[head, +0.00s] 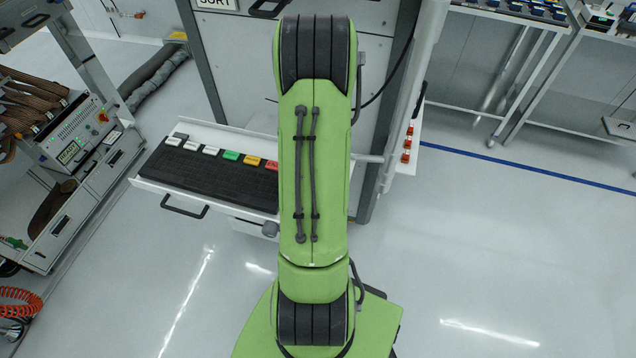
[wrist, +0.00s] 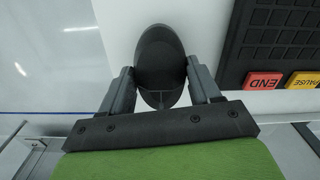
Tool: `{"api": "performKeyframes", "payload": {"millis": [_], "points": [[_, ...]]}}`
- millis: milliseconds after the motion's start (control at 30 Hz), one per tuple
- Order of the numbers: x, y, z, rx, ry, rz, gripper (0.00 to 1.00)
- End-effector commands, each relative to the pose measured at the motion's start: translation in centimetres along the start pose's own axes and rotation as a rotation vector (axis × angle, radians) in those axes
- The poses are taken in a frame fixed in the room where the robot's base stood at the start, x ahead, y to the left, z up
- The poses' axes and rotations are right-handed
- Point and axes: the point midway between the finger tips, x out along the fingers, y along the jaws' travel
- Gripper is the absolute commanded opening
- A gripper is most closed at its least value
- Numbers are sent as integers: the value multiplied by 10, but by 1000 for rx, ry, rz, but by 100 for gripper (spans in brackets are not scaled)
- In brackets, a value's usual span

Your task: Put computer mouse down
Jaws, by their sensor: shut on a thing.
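A black computer mouse (wrist: 160,62) is between the two fingers of my gripper (wrist: 158,88) in the wrist view. The fingers are shut on its sides. The mouse is over the white tray surface (wrist: 120,20), to the left of the black keyboard (wrist: 285,35). I cannot tell whether the mouse touches the surface below it. In the head view my green arm hides the gripper and the mouse. The keyboard (head: 205,178) shows there on the white pull-out tray (head: 150,187), its right part hidden behind my arm.
Red and yellow keys, END (wrist: 263,81) and PAUSE (wrist: 303,79), are on the keyboard's near edge in the wrist view. A grey cabinet (head: 240,70) stands behind the tray. A control box (head: 80,130) is at the left. The floor at the right (head: 500,240) is clear.

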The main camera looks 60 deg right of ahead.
Motion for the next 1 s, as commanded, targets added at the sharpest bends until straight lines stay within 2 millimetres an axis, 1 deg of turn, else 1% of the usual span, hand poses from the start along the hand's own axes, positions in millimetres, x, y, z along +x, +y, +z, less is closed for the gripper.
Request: {"api": "performKeyframes", "payload": {"millis": [33, 100, 300, 433, 467, 600, 867, 967, 1000], "points": [[13, 0, 1, 0, -4, 0, 30], [22, 0, 1, 0, -3, 0, 30], [20, 0, 0, 0, 1, 0, 30], [25, 0, 0, 0, 0, 0, 30], [24, 0, 0, 0, 0, 0, 65], [24, 0, 0, 0, 0, 0, 87], [23, 0, 0, 0, 0, 0, 88], [16, 0, 0, 0, 1, 0, 88], [8, 0, -1, 0, 2, 0, 88]]}}
